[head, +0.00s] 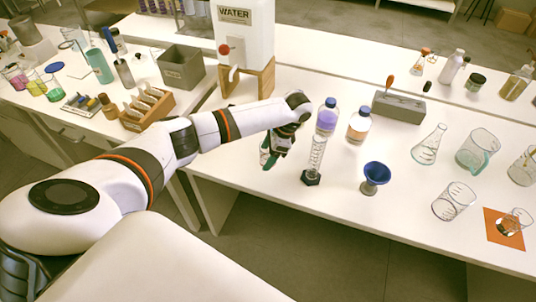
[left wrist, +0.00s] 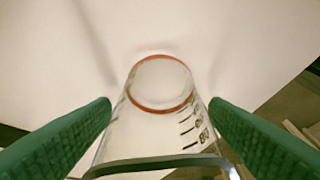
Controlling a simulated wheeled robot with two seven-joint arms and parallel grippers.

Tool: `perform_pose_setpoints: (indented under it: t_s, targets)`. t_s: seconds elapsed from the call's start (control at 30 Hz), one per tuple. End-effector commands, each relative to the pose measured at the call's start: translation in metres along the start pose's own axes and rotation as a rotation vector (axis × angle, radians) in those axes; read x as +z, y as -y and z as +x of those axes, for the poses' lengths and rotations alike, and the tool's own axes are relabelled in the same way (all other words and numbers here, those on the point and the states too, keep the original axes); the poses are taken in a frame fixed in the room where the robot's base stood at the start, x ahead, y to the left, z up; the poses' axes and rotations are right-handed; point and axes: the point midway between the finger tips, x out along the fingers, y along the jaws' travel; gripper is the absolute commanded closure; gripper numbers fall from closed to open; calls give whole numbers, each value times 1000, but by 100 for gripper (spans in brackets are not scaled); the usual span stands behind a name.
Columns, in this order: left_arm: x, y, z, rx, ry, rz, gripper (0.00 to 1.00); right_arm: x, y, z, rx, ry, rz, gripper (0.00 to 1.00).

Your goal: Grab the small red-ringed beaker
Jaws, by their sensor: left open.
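The small red-ringed beaker (left wrist: 150,130) is clear glass with a red ring at its far end and dark graduation marks on its right side. In the left wrist view it lies between the two green fingers of my left gripper (left wrist: 160,112). The fingers are open, one on each side of the glass; I cannot tell whether either touches it. In the head view my left gripper (head: 274,152) is low over the near left part of the right-hand table, and I cannot make out the beaker there. My right gripper is not in view.
A blue funnel (head: 375,175) and more glassware stand further right. The water tank (head: 245,35) is behind.

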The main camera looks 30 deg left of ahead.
Motion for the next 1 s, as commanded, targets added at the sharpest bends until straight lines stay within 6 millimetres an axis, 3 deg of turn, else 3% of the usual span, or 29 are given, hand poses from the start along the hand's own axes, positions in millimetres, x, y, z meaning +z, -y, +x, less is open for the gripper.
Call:
perform_pose_setpoints:
  t_s: [0.2,0.5,0.77,1.0]
  targets:
    - [0,0,1,0,0,0,30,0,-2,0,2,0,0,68]
    - [0,0,1,0,0,0,77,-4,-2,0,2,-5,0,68]
    - [0,0,-1,1,1,0,78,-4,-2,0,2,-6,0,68]
    - [-14,-1,-34,2,4,-2,78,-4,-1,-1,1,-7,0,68]
